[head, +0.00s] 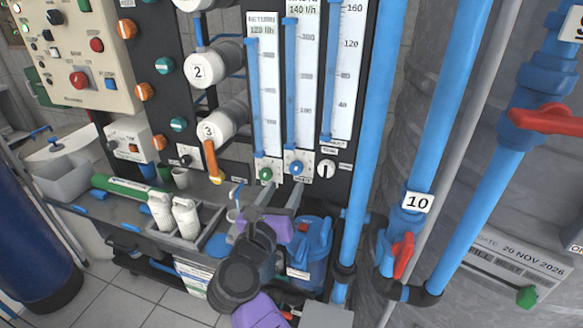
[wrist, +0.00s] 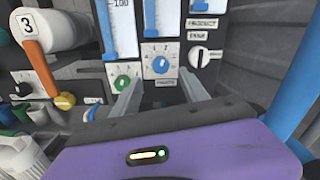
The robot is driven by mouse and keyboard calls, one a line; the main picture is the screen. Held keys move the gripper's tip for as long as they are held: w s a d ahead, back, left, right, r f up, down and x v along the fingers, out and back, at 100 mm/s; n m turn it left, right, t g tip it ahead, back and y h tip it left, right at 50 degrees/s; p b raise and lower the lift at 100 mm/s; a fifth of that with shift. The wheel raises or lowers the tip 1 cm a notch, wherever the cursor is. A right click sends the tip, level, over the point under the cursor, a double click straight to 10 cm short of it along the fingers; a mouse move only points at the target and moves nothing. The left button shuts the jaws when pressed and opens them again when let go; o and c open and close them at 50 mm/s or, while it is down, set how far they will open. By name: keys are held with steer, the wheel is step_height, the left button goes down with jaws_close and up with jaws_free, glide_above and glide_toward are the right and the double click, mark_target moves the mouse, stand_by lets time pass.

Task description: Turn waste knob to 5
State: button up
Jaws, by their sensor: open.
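The blue knob (head: 296,168) sits on a white dial plate below the middle flowmeter; in the wrist view the knob (wrist: 160,65) has a small label under it that I cannot read for certain. Its setting is too small to read. My gripper (head: 281,196) is open in front of the panel, and its two grey fingers point at the knob from below. In the wrist view the fingertips (wrist: 160,80) lie to the lower left and lower right of the blue knob, with nothing between them. I cannot tell how much gap is left.
A green knob (wrist: 122,83) is close on the left and a white selector switch (wrist: 199,57) on the right. An orange lever (head: 213,160) hangs under housing 3. A blue pipe (head: 367,130) runs upright to the right. A grey tray with white bottles (head: 185,217) stands at lower left.

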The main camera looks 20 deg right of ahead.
mark_target(295, 170)
steer(key=shift+x, duration=3.95)
jaws_close()
